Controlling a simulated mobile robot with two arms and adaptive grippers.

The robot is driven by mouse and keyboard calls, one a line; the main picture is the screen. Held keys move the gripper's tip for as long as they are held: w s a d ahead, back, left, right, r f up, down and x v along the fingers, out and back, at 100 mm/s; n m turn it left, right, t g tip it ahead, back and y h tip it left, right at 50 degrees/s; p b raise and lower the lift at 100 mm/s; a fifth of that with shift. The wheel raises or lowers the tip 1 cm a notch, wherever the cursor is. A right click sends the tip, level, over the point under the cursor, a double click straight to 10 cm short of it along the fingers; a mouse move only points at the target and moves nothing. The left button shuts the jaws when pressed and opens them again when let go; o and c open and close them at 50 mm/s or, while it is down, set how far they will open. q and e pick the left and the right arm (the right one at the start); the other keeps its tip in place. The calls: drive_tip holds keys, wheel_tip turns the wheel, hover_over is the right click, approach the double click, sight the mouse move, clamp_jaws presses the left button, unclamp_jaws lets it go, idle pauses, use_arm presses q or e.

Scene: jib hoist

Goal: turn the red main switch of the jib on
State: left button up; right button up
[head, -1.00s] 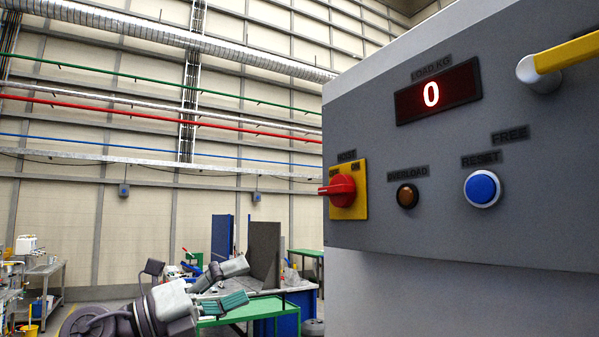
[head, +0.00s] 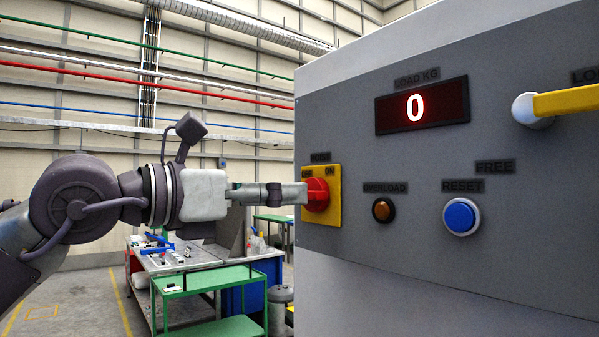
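The red main switch (head: 317,196) sits on a yellow plate (head: 334,205) at the left edge of the grey control panel, with OFF and ON labels above the knob. My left gripper (head: 303,193) comes in level from the left, and its fingertips reach the left side of the red knob, overlapping it in the picture. I see the fingers edge-on, so I cannot tell whether they are open or closed around the handle. The fingertips hide the handle end, so its exact angle is unclear. My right gripper is out of view.
The panel (head: 420,165) also carries a lit display (head: 421,106) reading 0, an amber overload lamp (head: 383,209), a blue reset button (head: 461,216) and a yellow lever (head: 568,102). A green table (head: 205,280) and a workbench stand behind, below my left arm.

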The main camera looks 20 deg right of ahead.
sight(310, 195)
use_arm(q)
drive_tip(key=shift+p+x, duration=0.8)
drive_tip(key=shift+x, duration=1.45)
drive_tip(key=c, duration=1.1)
